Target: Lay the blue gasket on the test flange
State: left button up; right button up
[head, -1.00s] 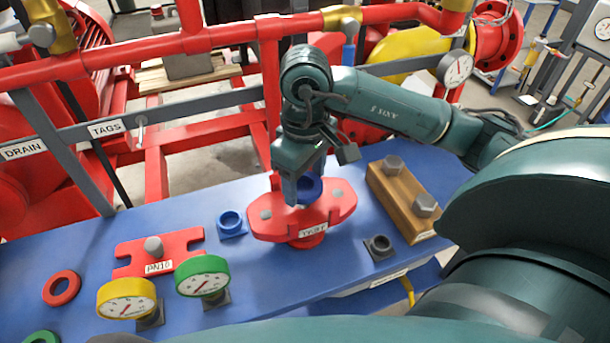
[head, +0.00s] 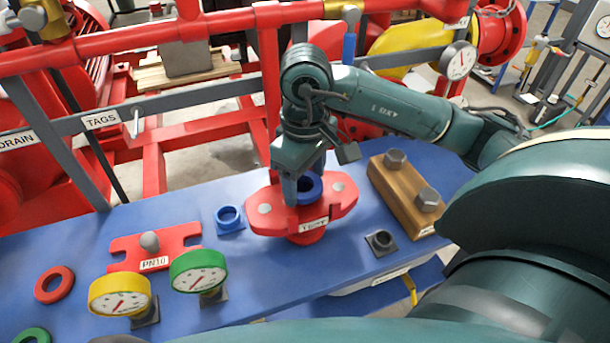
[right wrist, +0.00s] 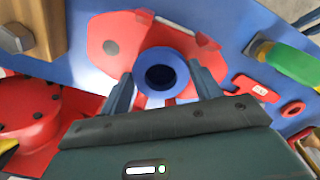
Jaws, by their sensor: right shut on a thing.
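The blue gasket (head: 311,188) is a thick ring over the middle of the red test flange (head: 341,200). My right gripper (head: 298,194) points down there and is shut on the gasket. In the right wrist view the gasket (right wrist: 162,54) shows between the two fingers (right wrist: 162,90), with a dark hole at its centre and the red flange (right wrist: 110,65) around it. The near finger hides part of the gasket in the head view. I cannot tell whether the gasket touches the flange. My left gripper is not in view.
Left of the flange, a smaller blue ring (head: 229,216) sits on a base. A PN10 red plate (head: 125,258), yellow gauge (head: 120,294), green gauge (head: 198,272) and red ring (head: 54,285) stand further left. A wooden block with bolts (head: 400,198) and a dark socket (head: 381,242) are right.

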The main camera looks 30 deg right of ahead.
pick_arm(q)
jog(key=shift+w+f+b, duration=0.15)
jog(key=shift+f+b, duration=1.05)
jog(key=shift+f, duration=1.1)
pick_arm(e)
jog(key=shift+f, duration=1.3)
jog(key=o, duration=1.1)
jog(key=shift+c, duration=0.2)
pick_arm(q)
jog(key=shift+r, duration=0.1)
pick_arm(e)
jog(key=shift+r, duration=0.25)
pick_arm(q)
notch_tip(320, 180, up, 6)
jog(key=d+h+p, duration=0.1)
jog(key=p, duration=0.1)
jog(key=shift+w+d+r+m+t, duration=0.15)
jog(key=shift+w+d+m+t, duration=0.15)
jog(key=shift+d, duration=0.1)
pick_arm(e)
notch_tip(320, 180, up, 13)
jog(key=shift+r, duration=0.1)
